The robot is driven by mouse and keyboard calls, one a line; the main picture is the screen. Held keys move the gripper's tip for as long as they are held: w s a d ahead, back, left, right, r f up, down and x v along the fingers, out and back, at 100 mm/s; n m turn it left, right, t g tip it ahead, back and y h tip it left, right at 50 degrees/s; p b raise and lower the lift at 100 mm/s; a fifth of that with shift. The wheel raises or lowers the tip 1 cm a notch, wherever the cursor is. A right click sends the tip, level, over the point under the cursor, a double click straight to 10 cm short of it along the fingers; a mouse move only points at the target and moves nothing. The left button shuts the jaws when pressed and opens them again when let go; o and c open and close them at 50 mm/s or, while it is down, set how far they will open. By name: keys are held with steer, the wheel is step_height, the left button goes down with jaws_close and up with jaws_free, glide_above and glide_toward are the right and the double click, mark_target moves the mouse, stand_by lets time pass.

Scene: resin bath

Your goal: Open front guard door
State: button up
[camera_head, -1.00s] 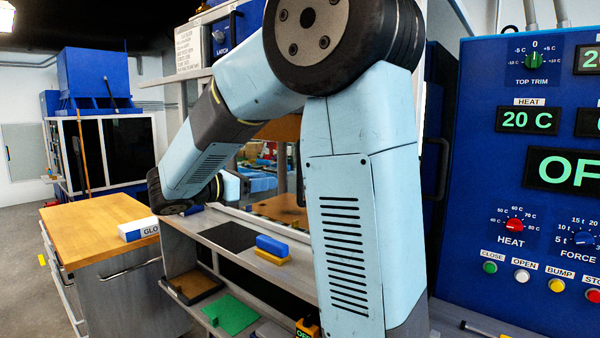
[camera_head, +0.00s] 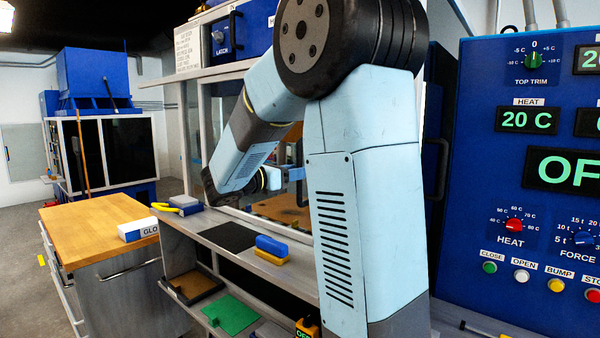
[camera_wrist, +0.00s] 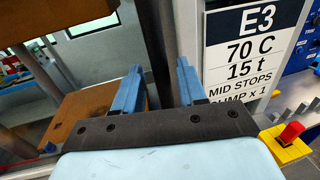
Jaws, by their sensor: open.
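The front of the machine, with a pale-framed guard opening (camera_head: 250,215), stands behind my arm in the head view. My arm hides much of it, and I cannot tell how far the guard door stands open. In the wrist view, my gripper (camera_wrist: 158,88) is open, with two blue fingers apart. A dark upright bar (camera_wrist: 155,45) shows between and beyond the fingers; I cannot tell whether it is the door's handle or whether the fingers touch it. A brown block (camera_wrist: 85,118) shows behind the left finger.
A shelf under the machine holds a blue and yellow brush (camera_head: 271,248) and a dark mat (camera_head: 228,236). A wooden-topped cabinet (camera_head: 90,225) stands left, a blue control panel (camera_head: 480,200) right. An E3 placard (camera_wrist: 255,50) and red button (camera_wrist: 291,132) are right of my gripper.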

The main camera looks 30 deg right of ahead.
steer(key=shift+w+d, duration=0.1)
steer(key=shift+d, duration=0.7)
jaws_close()
